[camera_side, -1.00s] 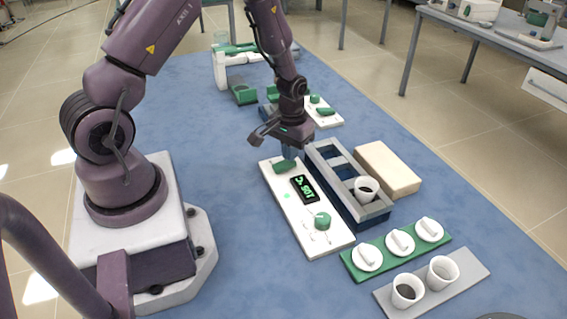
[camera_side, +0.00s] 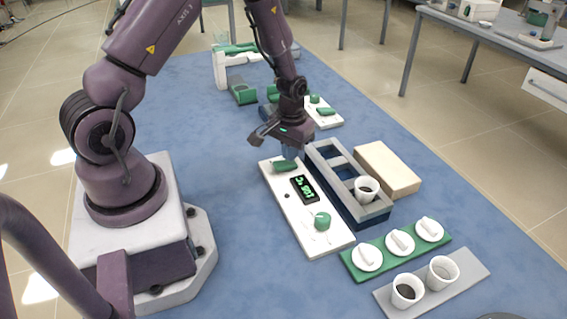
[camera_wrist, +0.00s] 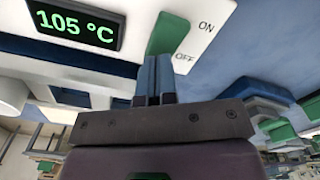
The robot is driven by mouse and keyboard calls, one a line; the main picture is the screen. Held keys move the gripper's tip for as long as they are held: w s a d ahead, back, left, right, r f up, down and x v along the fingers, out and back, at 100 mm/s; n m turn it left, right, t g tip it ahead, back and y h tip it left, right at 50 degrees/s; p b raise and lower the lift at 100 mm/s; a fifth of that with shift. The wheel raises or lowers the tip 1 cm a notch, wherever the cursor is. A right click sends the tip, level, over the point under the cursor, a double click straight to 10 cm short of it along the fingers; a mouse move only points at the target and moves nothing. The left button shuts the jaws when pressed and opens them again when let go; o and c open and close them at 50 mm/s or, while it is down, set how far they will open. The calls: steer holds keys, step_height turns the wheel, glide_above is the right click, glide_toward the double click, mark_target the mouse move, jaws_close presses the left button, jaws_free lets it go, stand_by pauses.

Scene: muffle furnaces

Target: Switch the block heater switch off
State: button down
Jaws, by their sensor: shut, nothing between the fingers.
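The block heater's white panel (camera_side: 315,239) carries a green switch (camera_side: 285,166) at its far end, a lit display (camera_side: 304,189) and a green knob (camera_side: 322,221). A small indicator (camera_side: 287,196) beside the display is dark. In the wrist view, the green switch (camera_wrist: 168,36) lies by the ON and OFF marks, and the display (camera_wrist: 75,24) reads 105 °C. My gripper (camera_side: 290,153) is shut and empty, with its blue fingers over the far end of the panel. In the wrist view its fingertips (camera_wrist: 156,58) are at the switch's OFF end; I cannot tell whether they touch.
A green tray (camera_side: 378,262) of lids and a grey tray (camera_side: 455,277) with two cups lie in front.

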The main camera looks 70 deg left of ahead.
steer(key=shift+r, duration=3)
